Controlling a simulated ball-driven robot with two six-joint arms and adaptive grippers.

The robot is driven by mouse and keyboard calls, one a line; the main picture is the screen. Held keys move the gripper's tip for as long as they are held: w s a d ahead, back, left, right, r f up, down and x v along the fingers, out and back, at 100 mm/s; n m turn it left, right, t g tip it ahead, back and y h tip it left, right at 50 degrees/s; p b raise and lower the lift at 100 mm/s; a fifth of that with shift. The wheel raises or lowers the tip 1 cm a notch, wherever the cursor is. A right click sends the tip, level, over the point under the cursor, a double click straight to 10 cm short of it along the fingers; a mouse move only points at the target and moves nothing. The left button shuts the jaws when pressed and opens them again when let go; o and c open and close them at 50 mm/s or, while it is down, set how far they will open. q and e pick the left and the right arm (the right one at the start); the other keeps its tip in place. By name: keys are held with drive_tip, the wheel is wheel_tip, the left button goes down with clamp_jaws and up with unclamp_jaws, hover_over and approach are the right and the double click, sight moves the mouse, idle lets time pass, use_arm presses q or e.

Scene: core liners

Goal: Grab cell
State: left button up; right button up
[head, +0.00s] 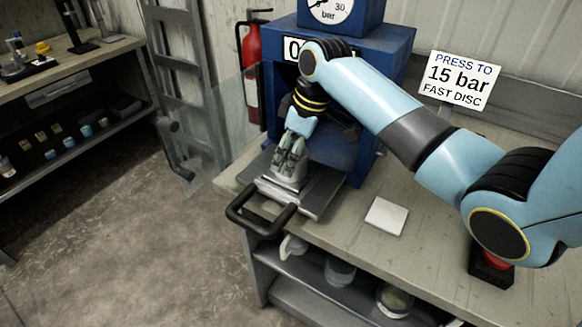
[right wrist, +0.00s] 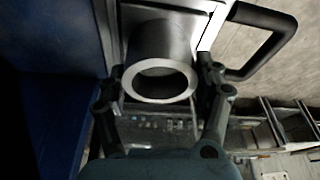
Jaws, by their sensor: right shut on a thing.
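The cell is a grey metal cylinder with a wide open bore (right wrist: 160,80), standing on the sliding tray in the right wrist view. In the head view the cell is mostly hidden by my fingers. My right gripper (head: 291,158) reaches down in front of the blue press (head: 395,52). Its two fingers are on either side of the cell, shut on it; the gripper also shows in the right wrist view (right wrist: 166,88). The tray (head: 318,196) with its black handle (head: 262,222) sticks out of the press. My left gripper is not in view.
A clear guard panel (head: 222,125) stands open left of the press. A white square plate (head: 387,216) lies on the bench (head: 420,250), and a red button on a black box (head: 490,272) is partly behind my arm. A fire extinguisher (head: 251,75) hangs behind.

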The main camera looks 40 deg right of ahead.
drive_tip(key=c, duration=0.9)
drive_tip(key=shift+w+r, duration=0.15)
drive_tip(key=shift+c, duration=0.2)
